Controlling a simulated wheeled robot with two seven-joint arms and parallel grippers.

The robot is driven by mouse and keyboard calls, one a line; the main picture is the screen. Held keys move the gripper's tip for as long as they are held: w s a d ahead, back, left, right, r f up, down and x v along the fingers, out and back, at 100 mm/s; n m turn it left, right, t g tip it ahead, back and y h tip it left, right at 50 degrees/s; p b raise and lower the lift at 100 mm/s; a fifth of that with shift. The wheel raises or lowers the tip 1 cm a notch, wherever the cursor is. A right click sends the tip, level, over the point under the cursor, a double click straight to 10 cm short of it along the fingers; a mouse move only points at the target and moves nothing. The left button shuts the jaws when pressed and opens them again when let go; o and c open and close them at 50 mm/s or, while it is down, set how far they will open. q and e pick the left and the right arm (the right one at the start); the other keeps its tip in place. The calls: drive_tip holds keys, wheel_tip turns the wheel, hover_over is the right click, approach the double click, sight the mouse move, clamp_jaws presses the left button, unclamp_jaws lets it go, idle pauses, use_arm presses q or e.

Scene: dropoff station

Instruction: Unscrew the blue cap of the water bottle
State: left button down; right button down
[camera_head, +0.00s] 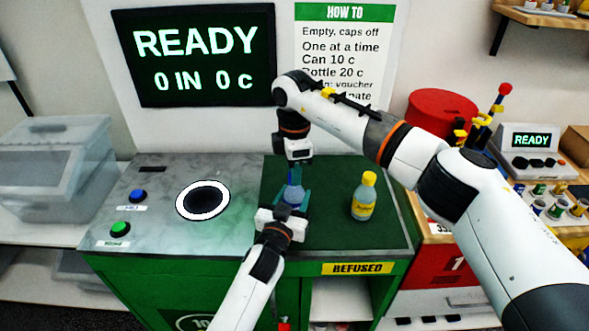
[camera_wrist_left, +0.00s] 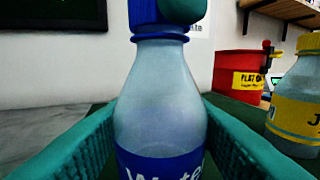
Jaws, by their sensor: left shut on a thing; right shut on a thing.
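The water bottle (camera_head: 294,195) stands upright on the dark green counter mat. It also shows in the left wrist view (camera_wrist_left: 158,100), clear with a blue label. My left gripper (camera_head: 292,199) is shut around its body, with teal fingers on both sides. The blue cap (camera_wrist_left: 144,16) sits on the bottle neck, above a blue ring, its top cut off by the picture edge. My right gripper (camera_head: 296,173) comes down from above and is shut on the cap. One teal fingertip of it covers the cap's right side in the left wrist view.
A yellow-capped bottle (camera_head: 363,197) with a yellow label stands to the right on the mat. A white-rimmed round hole (camera_head: 203,200), a blue button (camera_head: 137,196) and a green button (camera_head: 120,229) are to the left. A red bin (camera_head: 441,112) stands beyond my right arm.

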drive_tip(key=n, duration=1.3)
drive_tip(key=shift+r+n, duration=0.1)
drive_tip(key=shift+n, duration=0.3)
drive_tip(key=n, duration=0.6)
drive_tip(key=shift+n, duration=0.4)
drive_tip(key=n, duration=0.6)
drive_tip(key=shift+n, duration=0.4)
drive_tip(key=n, duration=1.7)
drive_tip(key=shift+n, duration=0.4)
drive_tip(key=n, duration=0.6)
